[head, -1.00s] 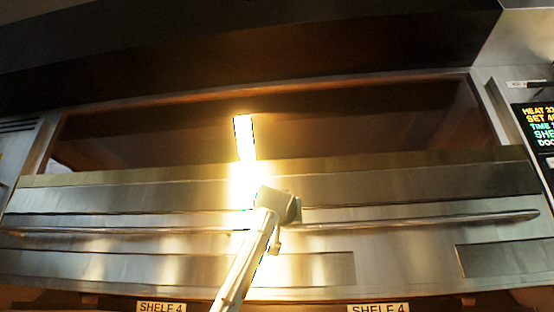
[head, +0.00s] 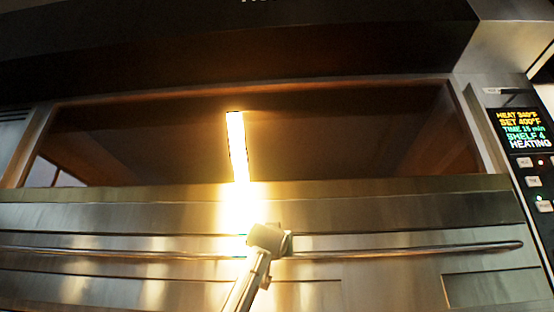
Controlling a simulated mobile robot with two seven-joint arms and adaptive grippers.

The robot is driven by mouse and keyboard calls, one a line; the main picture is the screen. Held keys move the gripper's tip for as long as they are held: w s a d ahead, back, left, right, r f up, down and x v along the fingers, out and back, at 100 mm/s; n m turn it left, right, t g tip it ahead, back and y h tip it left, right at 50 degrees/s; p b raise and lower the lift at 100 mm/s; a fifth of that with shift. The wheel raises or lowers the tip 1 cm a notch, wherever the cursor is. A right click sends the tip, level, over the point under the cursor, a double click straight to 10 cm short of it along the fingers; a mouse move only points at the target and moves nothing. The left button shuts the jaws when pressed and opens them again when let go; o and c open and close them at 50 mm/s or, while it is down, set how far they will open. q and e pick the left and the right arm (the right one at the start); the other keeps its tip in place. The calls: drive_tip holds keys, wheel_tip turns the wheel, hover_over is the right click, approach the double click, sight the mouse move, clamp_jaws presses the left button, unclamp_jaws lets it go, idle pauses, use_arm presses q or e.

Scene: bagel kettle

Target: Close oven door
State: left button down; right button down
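The oven door (head: 400,208) is a wide brushed-steel panel with a long horizontal bar handle (head: 420,248). It stands below a wide dark window or opening (head: 330,130); I cannot tell if glass covers it. The door's top edge runs level along the bottom of that dark area, with no gap that I can make out. My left gripper (head: 268,238), its arm coming up from the bottom left of centre, is at the door front by the handle. Its fingers are not distinct, so I cannot tell open from shut or touching from apart. My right gripper is not in view.
A control panel (head: 522,130) on the right reads 340°F, set 400°F, 15 min, shelf 4, HEATING. A dark hood (head: 230,50) overhangs the oven. A bright vertical strip of light (head: 237,145) and its glare wash out part of the door near my gripper.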

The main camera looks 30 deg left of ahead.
use_arm(q)
drive_tip(key=shift+s+f, duration=0.1)
drive_tip(key=shift+f, duration=0.3)
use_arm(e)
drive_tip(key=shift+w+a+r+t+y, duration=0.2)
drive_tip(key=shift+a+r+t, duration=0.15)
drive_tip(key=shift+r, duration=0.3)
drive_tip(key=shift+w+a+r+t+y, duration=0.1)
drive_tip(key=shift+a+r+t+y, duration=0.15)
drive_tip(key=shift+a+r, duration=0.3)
